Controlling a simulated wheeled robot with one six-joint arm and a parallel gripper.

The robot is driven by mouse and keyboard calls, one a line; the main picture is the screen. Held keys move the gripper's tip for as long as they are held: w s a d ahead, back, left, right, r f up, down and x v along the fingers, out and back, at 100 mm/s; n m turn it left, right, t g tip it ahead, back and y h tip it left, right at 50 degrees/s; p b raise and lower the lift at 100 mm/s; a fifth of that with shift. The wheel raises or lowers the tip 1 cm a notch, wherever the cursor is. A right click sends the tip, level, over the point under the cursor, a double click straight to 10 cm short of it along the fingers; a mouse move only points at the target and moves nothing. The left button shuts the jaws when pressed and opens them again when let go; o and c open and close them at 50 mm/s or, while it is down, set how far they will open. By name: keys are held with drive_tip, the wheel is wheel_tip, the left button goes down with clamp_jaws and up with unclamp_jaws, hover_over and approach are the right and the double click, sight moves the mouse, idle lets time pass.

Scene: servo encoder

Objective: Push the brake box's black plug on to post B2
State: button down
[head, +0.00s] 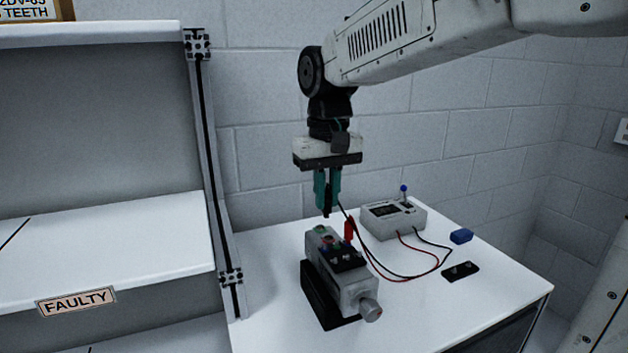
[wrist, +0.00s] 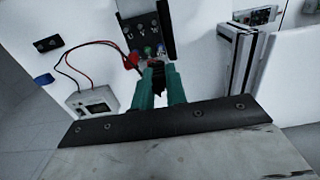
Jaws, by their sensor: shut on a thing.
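My gripper (head: 327,192), with teal fingers, points down above the servo unit and is shut on the black plug (head: 326,212). In the wrist view the plug (wrist: 158,74) is partly hidden between the fingers. The plug is just above the back end of the grey servo (head: 352,283), whose top carries coloured posts; I cannot read their labels. A green post (wrist: 148,51) and a blue one show in the wrist view. The red plug (head: 349,229) stands upright by the servo's right side. The brake box (head: 393,217) is grey, with red and black leads, behind to the right.
The servo sits on a black stand (head: 318,298) on the white table (head: 420,305). A blue block (head: 461,236) and a black strip (head: 460,271) lie at the right. A metal upright (head: 213,180) and a shelf marked FAULTY stand at the left. The front right table is clear.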

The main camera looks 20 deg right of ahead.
drive_tip(key=shift+w+f, duration=0.15)
drive_tip(key=shift+w, duration=0.05)
drive_tip(key=shift+f, duration=3.4)
drive_tip(key=shift+s+f, duration=0.1)
drive_tip(key=shift+f, duration=0.1)
drive_tip(key=c, duration=1.3)
unclamp_jaws()
drive_tip(key=shift+c, duration=0.2)
drive_tip(key=shift+r, duration=0.1)
drive_tip(key=shift+r, duration=3.45)
